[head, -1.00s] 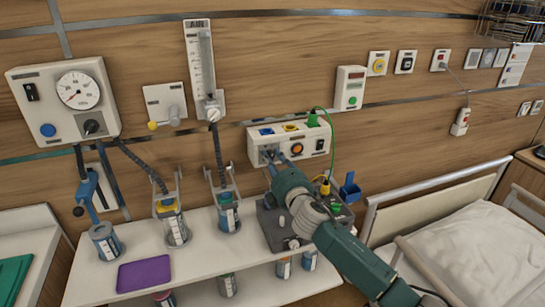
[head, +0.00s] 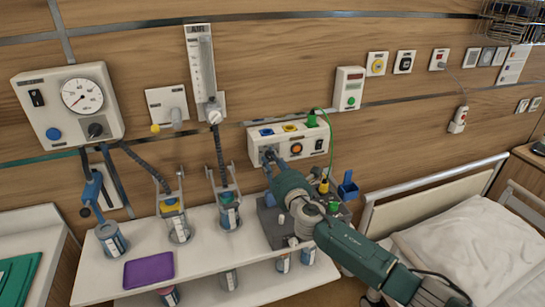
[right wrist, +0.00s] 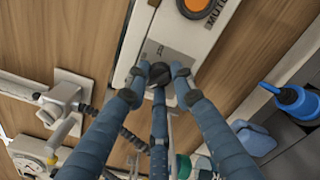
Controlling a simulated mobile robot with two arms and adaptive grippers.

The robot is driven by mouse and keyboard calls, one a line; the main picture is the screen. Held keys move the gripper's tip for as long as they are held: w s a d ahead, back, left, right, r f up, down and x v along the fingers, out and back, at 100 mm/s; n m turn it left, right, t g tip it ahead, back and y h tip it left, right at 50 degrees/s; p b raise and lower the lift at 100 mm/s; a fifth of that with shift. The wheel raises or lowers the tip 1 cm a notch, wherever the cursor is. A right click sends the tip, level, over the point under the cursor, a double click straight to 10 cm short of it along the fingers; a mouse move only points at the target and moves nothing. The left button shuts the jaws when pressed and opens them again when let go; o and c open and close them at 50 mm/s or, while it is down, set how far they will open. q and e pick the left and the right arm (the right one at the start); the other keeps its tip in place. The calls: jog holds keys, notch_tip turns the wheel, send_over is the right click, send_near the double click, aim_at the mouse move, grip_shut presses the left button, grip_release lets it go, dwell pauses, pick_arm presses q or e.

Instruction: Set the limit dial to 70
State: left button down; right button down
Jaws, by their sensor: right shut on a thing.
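A white wall box (head: 281,140) carries coloured sockets on top and an orange button (head: 296,148) on its front. A small dark knob (right wrist: 160,77), which I take as the dial, sits at the left end of its front. My right gripper (head: 268,157) reaches up to this end. In the right wrist view, the blue fingers of the gripper (right wrist: 160,74) close around the knob. The fingers hide most of the knob and its scale, so I cannot read its setting. My left gripper is not in view.
A gauge panel (head: 52,118) with its own black knob hangs at left. A flow meter (head: 202,62) stands left of the box. A grey device (head: 272,224) sits on the shelf below my arm. A green cable (head: 331,143) hangs at the box's right end. The bed (head: 470,245) is at right.

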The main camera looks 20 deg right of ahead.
jog(key=shift+d+r+n+p, duration=0.15)
jog(key=shift+n+p, duration=0.4)
jog(key=shift+n, duration=0.95)
jog(key=c, duration=1.5)
grip_release()
jog(key=shift+o, duration=0.2)
jog(key=shift+s, duration=0.5)
jog(key=s, duration=1.1)
jog(key=shift+d, duration=0.15)
